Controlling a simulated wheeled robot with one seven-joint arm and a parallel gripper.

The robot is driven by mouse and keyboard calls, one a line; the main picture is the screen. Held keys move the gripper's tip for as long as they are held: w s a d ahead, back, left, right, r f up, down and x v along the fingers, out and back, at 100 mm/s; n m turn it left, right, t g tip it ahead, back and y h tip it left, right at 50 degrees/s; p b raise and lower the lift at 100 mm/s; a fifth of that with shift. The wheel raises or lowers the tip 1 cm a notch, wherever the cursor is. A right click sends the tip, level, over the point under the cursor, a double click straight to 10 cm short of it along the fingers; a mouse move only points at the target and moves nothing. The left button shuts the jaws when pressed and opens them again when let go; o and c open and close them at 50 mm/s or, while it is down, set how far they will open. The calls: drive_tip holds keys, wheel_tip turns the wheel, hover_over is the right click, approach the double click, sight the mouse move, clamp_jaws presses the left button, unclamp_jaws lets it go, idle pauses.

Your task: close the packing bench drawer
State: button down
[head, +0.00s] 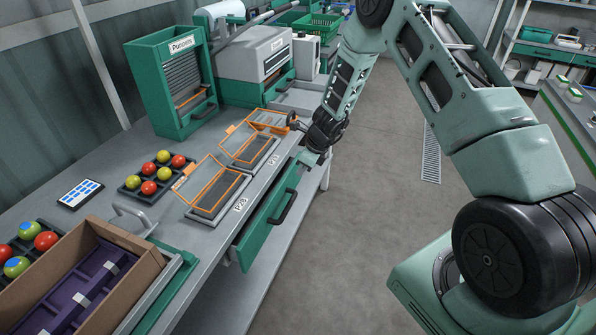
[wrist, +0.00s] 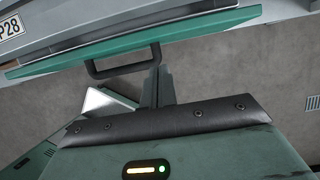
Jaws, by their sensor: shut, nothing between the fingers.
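The packing bench drawer (head: 262,236) has a green front with a dark bar handle (head: 284,206). It is pulled out a little from under the bench's front edge. In the wrist view the drawer front (wrist: 200,46) crosses the top, with its handle (wrist: 120,70) left of the middle. My gripper (head: 310,156) is near the far end of the drawer front, partly hidden by my wrist. In the wrist view my shut, empty fingers (wrist: 157,84) point toward the drawer front by the handle's right end. I cannot tell whether they touch it.
The bench top (head: 120,200) holds orange-framed trays (head: 218,190), a tomato tray (head: 134,192), a tablet (head: 80,194) and a cardboard box (head: 147,272). A green punnet dispenser (head: 160,75) stands behind. The floor (head: 350,240) right of the bench is clear.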

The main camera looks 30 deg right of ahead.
drive_tip(key=s+f+g+b, duration=0.1)
drive_tip(key=s+f+b, duration=0.1)
drive_tip(key=s+f, duration=0.4)
drive_tip(key=s+f+g+b, duration=0.1)
drive_tip(key=s+f+b, duration=0.15)
drive_tip(key=s, duration=0.65)
drive_tip(key=s+a+r+t+y+b, duration=0.35)
drive_tip(key=a+r+t, duration=0.25)
drive_tip(key=a, duration=0.2)
drive_tip(key=shift+h, duration=0.25)
drive_tip(key=x, duration=0.4)
drive_tip(key=w+r+p+x, duration=0.1)
drive_tip(key=x, duration=0.3)
drive_tip(key=w+r+x, duration=0.1)
drive_tip(key=x, duration=0.3)
drive_tip(key=shift+a+f, duration=0.1)
drive_tip(key=shift+a, duration=0.35)
drive_tip(key=shift+w+a, duration=0.3)
drive_tip(key=shift+w, duration=0.1)
